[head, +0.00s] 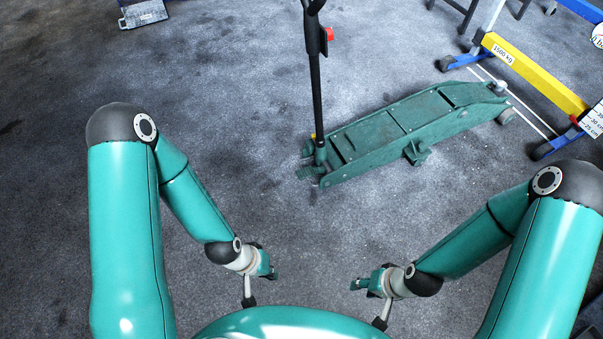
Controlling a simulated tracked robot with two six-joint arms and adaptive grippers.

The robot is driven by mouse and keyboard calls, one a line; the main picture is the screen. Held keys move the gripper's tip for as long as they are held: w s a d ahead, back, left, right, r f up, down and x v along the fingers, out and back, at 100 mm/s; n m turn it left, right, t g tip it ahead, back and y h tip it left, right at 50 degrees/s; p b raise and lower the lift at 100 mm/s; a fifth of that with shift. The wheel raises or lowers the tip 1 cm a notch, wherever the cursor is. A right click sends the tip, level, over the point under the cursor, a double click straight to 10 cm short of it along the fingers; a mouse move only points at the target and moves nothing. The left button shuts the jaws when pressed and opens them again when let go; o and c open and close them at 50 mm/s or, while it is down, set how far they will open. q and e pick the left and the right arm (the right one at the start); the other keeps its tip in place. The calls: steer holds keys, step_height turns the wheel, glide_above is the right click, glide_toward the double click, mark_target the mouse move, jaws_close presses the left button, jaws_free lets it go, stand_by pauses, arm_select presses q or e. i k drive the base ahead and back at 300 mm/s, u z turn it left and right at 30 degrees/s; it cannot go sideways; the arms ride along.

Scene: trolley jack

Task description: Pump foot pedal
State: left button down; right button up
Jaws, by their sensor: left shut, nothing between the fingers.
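The green trolley jack (400,130) stands on the floor ahead, its body running from centre to upper right. Its black handle (316,90) rises upright from the near left end, with a red part near the top. A small ridged green plate, which looks like the foot pedal (308,173), sticks out low at the handle's base. My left gripper (273,274) is shut and empty, below and left of the pedal. My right gripper (356,285) is below and right of it, too small to tell open or shut. Both are apart from the jack.
A yellow beam (535,72) marked 1500 kg with blue feet stands at the upper right, beyond the jack's far end. A grey box-like object (143,14) lies at the upper left. The grey floor between my grippers and the jack is clear.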

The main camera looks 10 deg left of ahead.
mark_target(307, 171)
steer(key=z, duration=0.1)
steer(key=i, duration=1)
steer(key=u, duration=0.1)
